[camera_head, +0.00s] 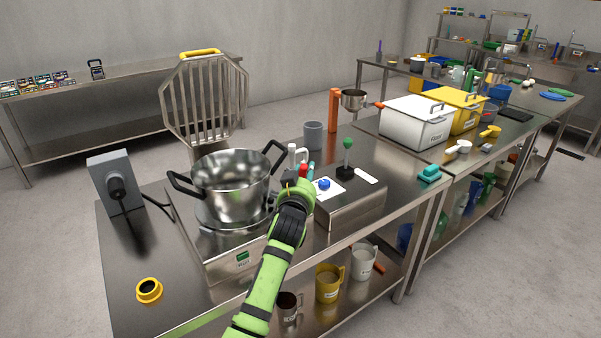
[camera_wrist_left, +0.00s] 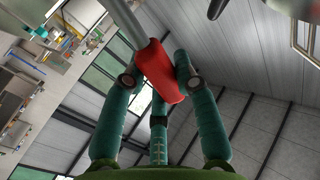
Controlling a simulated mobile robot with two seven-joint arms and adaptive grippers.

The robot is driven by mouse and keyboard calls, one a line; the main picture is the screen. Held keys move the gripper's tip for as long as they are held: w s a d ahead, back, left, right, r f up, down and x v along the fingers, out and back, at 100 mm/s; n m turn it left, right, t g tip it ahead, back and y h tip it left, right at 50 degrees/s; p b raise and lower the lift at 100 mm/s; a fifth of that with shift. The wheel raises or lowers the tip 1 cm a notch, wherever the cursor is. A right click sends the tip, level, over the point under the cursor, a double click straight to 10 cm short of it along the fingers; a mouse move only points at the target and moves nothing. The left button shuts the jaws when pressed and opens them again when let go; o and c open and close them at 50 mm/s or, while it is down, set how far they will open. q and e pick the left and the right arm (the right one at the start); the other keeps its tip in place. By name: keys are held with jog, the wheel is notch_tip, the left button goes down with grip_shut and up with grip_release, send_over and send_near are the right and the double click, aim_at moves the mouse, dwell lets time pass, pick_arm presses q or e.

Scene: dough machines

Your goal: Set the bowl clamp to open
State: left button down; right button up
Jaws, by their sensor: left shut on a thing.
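The bowl clamp shows as a lever with a red grip (camera_wrist_left: 163,72) on a grey metal rod (camera_wrist_left: 128,22) in the left wrist view. In the head view a little of the red grip (camera_head: 303,170) shows just right of the steel bowl (camera_head: 231,187). The bowl has two black handles and sits upright on the machine base (camera_head: 242,258). My left gripper (camera_head: 301,184) is shut on the red grip, its teal fingers (camera_wrist_left: 157,78) around it. The gripper hides the lower part of the lever. My right gripper is not in view.
A slatted metal guard (camera_head: 203,105) stands raised behind the bowl. A control box (camera_head: 350,205) with a blue button and a green-knobbed lever (camera_head: 347,145) stands to the right. A grey cup (camera_head: 314,135) is behind. A yellow ring-shaped piece (camera_head: 149,290) lies at the front left.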

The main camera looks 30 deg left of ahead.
pick_arm(q)
jog(key=w+d+f+m+b, duration=0.2)
jog(key=d+f+m, duration=0.2)
jog(key=m, duration=0.6)
jog(key=shift+d, duration=0.4)
jog(key=shift+f, duration=0.15)
jog(key=c, duration=0.9)
grip_release()
jog(key=shift+c, duration=0.2)
jog(key=v, duration=1.2)
